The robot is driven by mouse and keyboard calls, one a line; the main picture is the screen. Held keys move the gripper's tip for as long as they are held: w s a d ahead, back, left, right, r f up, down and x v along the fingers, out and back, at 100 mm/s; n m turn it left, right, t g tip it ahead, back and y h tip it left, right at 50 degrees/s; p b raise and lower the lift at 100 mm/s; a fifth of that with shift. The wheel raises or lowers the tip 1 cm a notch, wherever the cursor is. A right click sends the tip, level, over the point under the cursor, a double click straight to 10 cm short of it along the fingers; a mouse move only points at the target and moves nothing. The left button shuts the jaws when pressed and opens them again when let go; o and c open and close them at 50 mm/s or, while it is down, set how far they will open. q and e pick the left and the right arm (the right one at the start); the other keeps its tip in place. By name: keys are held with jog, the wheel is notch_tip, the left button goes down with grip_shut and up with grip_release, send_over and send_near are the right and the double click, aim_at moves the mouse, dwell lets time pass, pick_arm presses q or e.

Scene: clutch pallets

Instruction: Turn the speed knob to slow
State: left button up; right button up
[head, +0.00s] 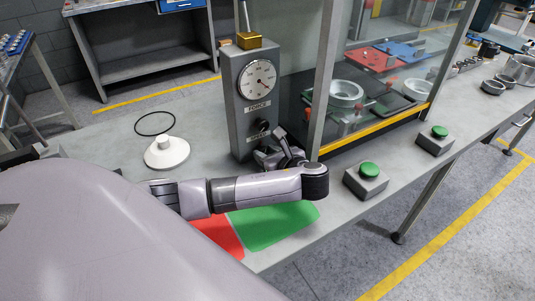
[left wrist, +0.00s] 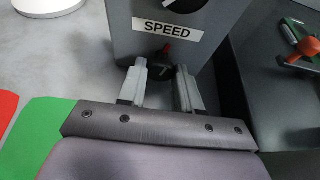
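The grey control box (head: 245,108) stands on the bench with a FORCE gauge and a dark knob on its front. In the left wrist view, the SPEED label (left wrist: 167,28) is on its face. Below that label is the dark speed knob (left wrist: 161,66) with a red pointer directed upward. My left gripper (left wrist: 161,76) is open, its two fingertips apart on either side of the speed knob; contact cannot be told. In the head view my left gripper (head: 280,155) is close to the box's lower front and hides the speed knob. My right gripper is not in view.
A glass-sided enclosure (head: 380,75) with a yellow edge strip stands right of the box. Two green push buttons (head: 369,170) (head: 439,132) are on the front of the bench. Red and green mats (head: 272,224) lie below my arm. A white disc (head: 166,154) lies left of the box.

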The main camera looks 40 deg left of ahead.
pick_arm(q)
jog(key=shift+n, duration=0.3)
jog(key=shift+s+f+n+t+h, duration=0.1)
jog(key=shift+n+t+h, duration=0.4)
jog(key=shift+n, duration=0.4)
jog(key=shift+s+n+t, duration=0.1)
jog(key=shift+n+t, duration=0.9)
jog(key=shift+n, duration=0.2)
jog(key=o, duration=1)
jog(key=shift+o, duration=0.2)
jog(key=shift+v, duration=3.55)
